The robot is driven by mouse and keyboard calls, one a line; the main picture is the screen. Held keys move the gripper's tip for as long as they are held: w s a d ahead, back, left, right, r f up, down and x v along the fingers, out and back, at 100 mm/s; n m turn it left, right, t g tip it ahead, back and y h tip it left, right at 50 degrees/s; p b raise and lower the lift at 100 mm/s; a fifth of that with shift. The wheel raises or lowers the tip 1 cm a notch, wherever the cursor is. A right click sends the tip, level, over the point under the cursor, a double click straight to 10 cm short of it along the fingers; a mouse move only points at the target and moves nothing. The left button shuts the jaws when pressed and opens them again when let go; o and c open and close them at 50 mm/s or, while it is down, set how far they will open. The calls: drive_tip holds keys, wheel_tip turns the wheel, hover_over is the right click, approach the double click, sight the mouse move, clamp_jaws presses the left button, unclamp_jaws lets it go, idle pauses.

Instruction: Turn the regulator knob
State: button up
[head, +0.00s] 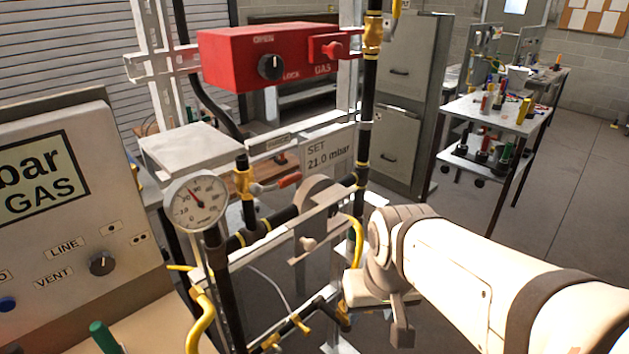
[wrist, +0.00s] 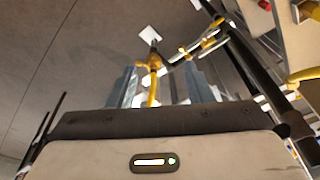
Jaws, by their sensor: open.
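A grey round-bodied regulator (head: 318,186) sits on the black pipework in the middle of the head view. A small pale knob (head: 308,243) shows on the plate below it; I take this as the regulator knob. My gripper (head: 376,312) is to the right of the knob and lower in the picture, apart from it, pointing downward. Its far finger is partly hidden. In the wrist view my gripper (wrist: 160,84) has its two fingers apart, with floor and yellow pipe fittings (wrist: 153,65) seen beyond the gap. The knob cannot be made out there.
A pressure gauge (head: 195,202) stands left of the regulator. A red lockable gas box (head: 240,62) and a "SET 21.0 mbar" sign (head: 328,151) are behind. A yellow hose (head: 357,245) runs close to my gripper. A panel (head: 60,220) stands left. Open floor lies right.

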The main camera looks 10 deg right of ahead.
wheel_tip(320, 180, up, 7)
drive_tip(key=a+m+g+y+p, duration=0.2)
drive_tip(key=m+p, duration=0.2)
drive_tip(key=p, duration=0.5)
drive_tip(key=w+a+f+m+g+y, duration=0.2)
drive_tip(key=a+m+y, duration=0.3)
drive_tip(key=m, duration=0.2)
drive_tip(key=m+t+y, duration=0.3)
drive_tip(key=m+t, duration=1.3)
drive_tip(key=m, duration=1.2)
approach(334, 210)
drive_tip(key=w, duration=0.1)
drive_tip(key=p+x, duration=0.2)
drive_tip(key=x, duration=0.5)
drive_tip(key=shift+a+f, duration=0.15)
drive_tip(key=shift+a, duration=0.1)
